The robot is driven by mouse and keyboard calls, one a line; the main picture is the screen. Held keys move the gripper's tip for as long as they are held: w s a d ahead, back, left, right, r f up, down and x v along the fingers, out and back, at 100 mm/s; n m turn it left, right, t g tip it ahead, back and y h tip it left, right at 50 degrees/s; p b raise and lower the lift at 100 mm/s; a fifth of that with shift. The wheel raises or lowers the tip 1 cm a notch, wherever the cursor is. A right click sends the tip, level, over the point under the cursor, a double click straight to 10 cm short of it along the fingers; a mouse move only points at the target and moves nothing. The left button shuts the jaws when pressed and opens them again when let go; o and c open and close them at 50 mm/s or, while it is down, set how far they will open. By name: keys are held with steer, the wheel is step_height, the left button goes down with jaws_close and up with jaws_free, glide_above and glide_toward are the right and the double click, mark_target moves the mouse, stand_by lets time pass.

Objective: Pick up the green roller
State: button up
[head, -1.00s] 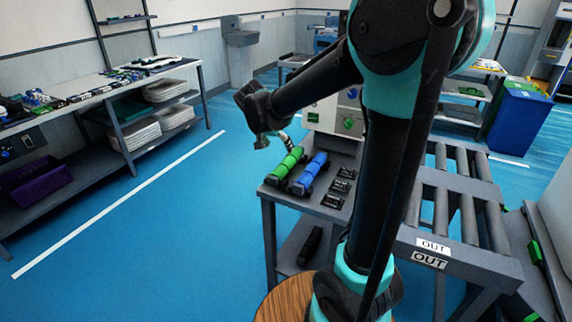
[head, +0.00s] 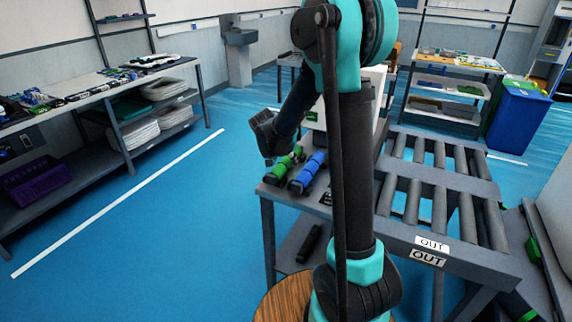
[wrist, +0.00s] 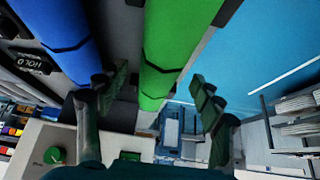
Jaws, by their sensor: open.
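The green roller (head: 281,167) lies on the left side of the grey table, beside the blue roller (head: 308,172). My gripper (head: 270,160) is low at the far end of the green roller. In the wrist view the green roller (wrist: 168,48) runs down from the top edge, its lower end between the spread fingers of my gripper (wrist: 158,90). The fingers are open, one on each side, with visible gaps. The blue roller (wrist: 55,30) is left of the left finger. In the head view my wrist and arm hide part of the table.
The roller conveyor (head: 440,195) marked OUT adjoins the table on the right. A panel with a green button (wrist: 54,155) stands near my gripper. A long shelf (head: 120,95) stands at left, with clear blue floor between. A blue bin (head: 518,115) is at back right.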

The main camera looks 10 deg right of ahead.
steer(key=shift+w+d+f, duration=0.15)
steer(key=shift+w+f, duration=0.05)
steer(key=shift+f, duration=0.25)
steer(key=shift+c, duration=0.4)
jaws_close()
